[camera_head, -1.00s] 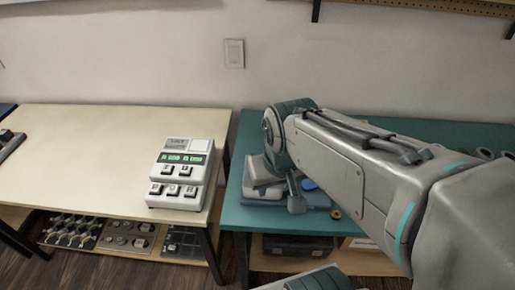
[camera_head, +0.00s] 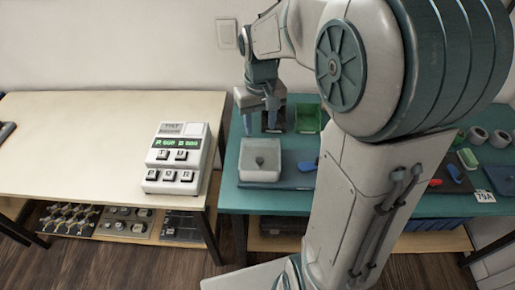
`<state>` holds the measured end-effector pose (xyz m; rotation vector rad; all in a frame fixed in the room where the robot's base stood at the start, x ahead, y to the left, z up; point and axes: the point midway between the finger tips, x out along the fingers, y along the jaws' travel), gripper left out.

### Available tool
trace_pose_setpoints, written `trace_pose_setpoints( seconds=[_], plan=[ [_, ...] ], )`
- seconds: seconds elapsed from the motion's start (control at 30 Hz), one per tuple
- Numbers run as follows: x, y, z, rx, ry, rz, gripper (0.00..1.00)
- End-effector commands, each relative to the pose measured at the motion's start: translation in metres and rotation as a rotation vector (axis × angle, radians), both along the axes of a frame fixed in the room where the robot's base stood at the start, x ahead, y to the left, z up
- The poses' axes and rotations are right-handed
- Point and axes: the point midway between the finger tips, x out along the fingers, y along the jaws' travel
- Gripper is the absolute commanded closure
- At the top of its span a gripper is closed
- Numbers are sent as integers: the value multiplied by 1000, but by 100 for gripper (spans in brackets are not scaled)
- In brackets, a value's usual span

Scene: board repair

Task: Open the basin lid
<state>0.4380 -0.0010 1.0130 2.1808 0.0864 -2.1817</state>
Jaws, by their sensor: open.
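The basin (camera_head: 258,173) is a pale grey box near the left front of the teal table. Its lid (camera_head: 262,147) lies on top, with a small dark round knob (camera_head: 260,160) in the middle. My gripper (camera_head: 258,128) points down behind the basin, apart from the knob. Its fingers are spread and nothing shows between them. My arm hides much of the table to the right of the basin.
A green bin (camera_head: 308,118) stands behind the basin. A white keyed device (camera_head: 178,158) stands on the pale table (camera_head: 75,150) at left. Several grey rings and small coloured parts lie on the teal table (camera_head: 228,195) at right.

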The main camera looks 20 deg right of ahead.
Motion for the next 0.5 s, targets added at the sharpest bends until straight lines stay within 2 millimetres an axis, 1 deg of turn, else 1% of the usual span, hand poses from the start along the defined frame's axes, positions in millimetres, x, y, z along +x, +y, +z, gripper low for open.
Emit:
trace_pose_setpoints(
  seconds=[0.17, 0.4, 0.5],
  plan=[
    [-2, 0, -33, 1, 6, -1, 55],
    [-2, 0, -85, 0, 6, 0, 55],
    [-2, 0, -103, 0, 6, 0, 55]
  ],
)
